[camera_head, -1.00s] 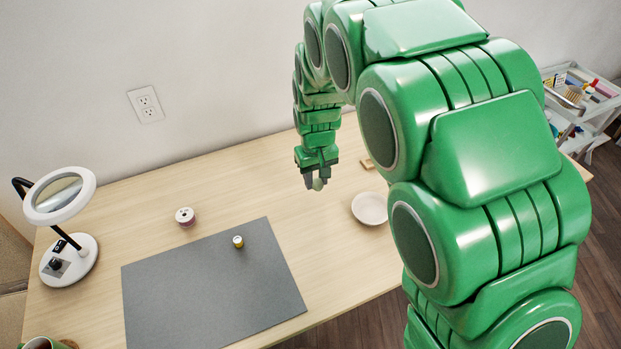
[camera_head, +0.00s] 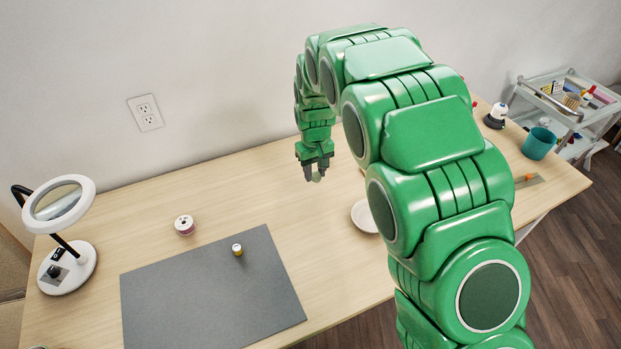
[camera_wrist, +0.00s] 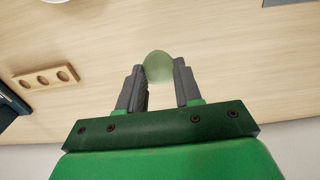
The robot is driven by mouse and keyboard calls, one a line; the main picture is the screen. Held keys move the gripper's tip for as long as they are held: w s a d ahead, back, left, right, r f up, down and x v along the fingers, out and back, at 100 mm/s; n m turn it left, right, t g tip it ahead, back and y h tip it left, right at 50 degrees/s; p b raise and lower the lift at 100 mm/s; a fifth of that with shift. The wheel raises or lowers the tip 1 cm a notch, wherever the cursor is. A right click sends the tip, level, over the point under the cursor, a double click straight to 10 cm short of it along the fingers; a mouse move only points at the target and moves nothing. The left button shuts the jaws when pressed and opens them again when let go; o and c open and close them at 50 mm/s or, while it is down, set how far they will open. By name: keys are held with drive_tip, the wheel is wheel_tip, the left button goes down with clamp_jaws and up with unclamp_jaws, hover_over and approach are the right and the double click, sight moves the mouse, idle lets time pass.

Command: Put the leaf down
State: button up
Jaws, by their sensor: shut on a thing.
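My gripper (camera_head: 315,171) is shut on a small pale green, rounded thing (camera_wrist: 158,67), taken as the leaf. In the wrist view it sits between the two grey fingertips, and its top edge sticks out past them. In the head view it shows as a small green spot (camera_head: 317,178) at the fingertips. The gripper points down over the bare back middle of the wooden table (camera_head: 215,185). The gap between leaf and tabletop is hard to judge.
A grey mat (camera_head: 210,295) bears a small yellow-sided spool (camera_head: 237,249). A pink-white spool (camera_head: 184,225) and magnifier lamp (camera_head: 70,265) stand left. A pale dish (camera_head: 362,216) is partly behind my arm. A wooden holed block (camera_wrist: 45,80) lies nearby. A teal cup (camera_head: 539,143) stands right.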

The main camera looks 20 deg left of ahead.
hover_over(311, 186)
drive_tip(key=s, duration=0.1)
drive_tip(key=f, duration=0.4)
drive_tip(key=shift+d+f, duration=0.25)
drive_tip(key=shift+w+a+f, duration=0.3)
drive_tip(key=shift+w+f, duration=0.15)
drive_tip(key=shift+f, duration=0.35)
drive_tip(key=shift+w+f, duration=0.1)
drive_tip(key=shift+f, duration=1.4)
drive_tip(key=shift+f, duration=0.15)
drive_tip(key=o, duration=1)
wheel_tip(311, 186, up, 12)
drive_tip(key=shift+a+r, duration=0.1)
drive_tip(key=shift+r, duration=0.05)
